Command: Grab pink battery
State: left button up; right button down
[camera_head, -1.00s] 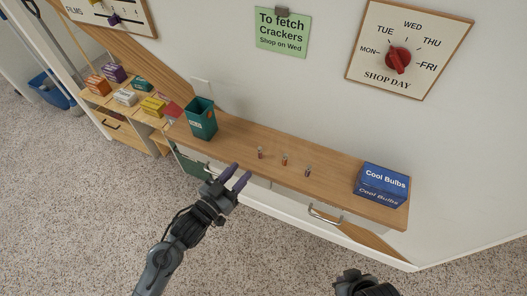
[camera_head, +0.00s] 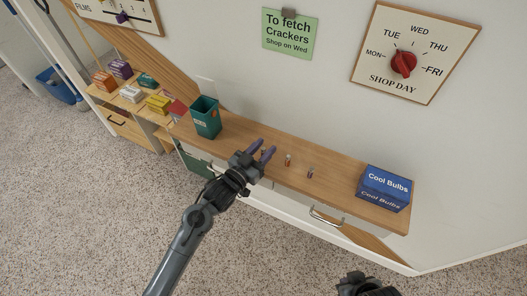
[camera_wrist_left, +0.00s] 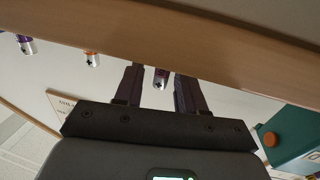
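Three small batteries stand in a row on the wooden counter. The leftmost, pinkish-purple one (camera_wrist_left: 161,78) shows between the fingers of my left gripper (camera_head: 264,148) in the left wrist view. The gripper is open, one finger on each side of that battery, with no clear contact seen. In the head view the fingers mostly hide it. The orange battery (camera_head: 288,160) and the purple-looking battery (camera_head: 310,173) stand to its right; both also show at the left of the wrist view. My right gripper (camera_head: 362,284) is partly visible at the bottom edge, its fingers unclear.
A teal bin (camera_head: 206,118) stands on the counter (camera_head: 335,173) left of the gripper. A blue Cool Bulbs box (camera_head: 384,186) stands at the right end. Several small boxes lie on the lower shelf at left. A drawer handle (camera_head: 325,216) juts from the front.

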pick_arm(q)
grip_shut()
dwell(0.5)
